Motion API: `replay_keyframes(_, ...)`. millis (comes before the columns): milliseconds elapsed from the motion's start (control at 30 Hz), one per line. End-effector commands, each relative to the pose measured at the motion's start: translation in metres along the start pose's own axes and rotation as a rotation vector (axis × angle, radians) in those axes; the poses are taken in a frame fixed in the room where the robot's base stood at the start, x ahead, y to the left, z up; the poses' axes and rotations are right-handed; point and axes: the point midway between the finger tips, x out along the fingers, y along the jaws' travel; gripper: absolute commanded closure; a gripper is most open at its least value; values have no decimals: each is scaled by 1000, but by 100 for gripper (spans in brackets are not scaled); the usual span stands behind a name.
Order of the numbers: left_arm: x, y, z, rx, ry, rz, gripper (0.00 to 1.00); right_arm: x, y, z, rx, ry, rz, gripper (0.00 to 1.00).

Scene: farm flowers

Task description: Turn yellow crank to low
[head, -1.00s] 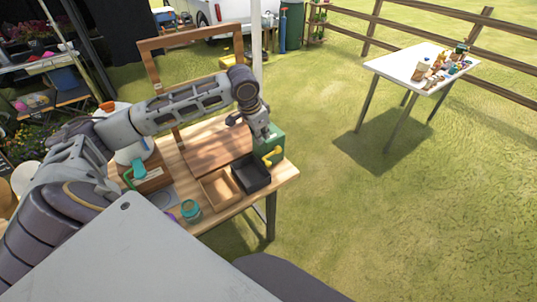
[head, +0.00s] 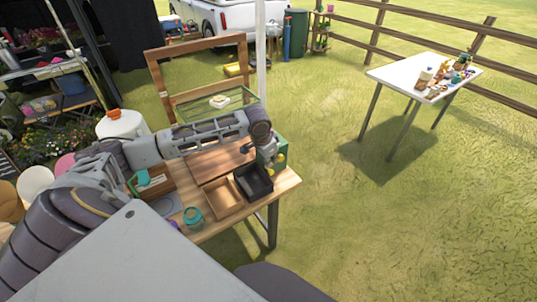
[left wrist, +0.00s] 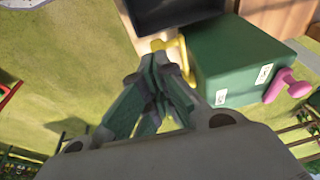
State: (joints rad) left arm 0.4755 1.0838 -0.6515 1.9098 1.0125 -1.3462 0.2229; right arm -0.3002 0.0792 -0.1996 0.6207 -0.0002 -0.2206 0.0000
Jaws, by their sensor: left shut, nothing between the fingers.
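The green box (head: 282,146) stands at the right end of the wooden table, with the yellow crank (head: 281,158) on its side facing me. My left gripper (head: 269,158) is at the box, beside the crank, and partly covers it. In the left wrist view the box (left wrist: 240,52) has a pink crank (left wrist: 288,85) on one side and the yellow crank (left wrist: 180,50) on another. My left gripper (left wrist: 158,72) is shut and empty, with its fingertips close to the yellow crank; I cannot tell if they touch. The low marking is not readable. My right gripper is not in view.
A black bin (head: 254,182) and a wooden tray (head: 223,197) sit close to the box on the table. A teal jar (head: 193,217) is near the front edge. A wooden frame (head: 197,48) rises behind.

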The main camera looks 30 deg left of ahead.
Motion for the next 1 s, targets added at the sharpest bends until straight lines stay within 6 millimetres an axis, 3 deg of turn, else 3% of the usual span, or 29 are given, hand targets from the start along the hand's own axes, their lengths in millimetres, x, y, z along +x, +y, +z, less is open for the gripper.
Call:
replay_keyframes(200, 24, 0, 0, 0, 0, 1, 100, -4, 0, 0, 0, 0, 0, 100)
replay_keyframes(400, 36, 0, 0, 0, 0, 0, 100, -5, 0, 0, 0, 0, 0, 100)
replay_keyframes(1000, 39, -1, -2, -1, 10, 0, 100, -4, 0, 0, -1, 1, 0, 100)
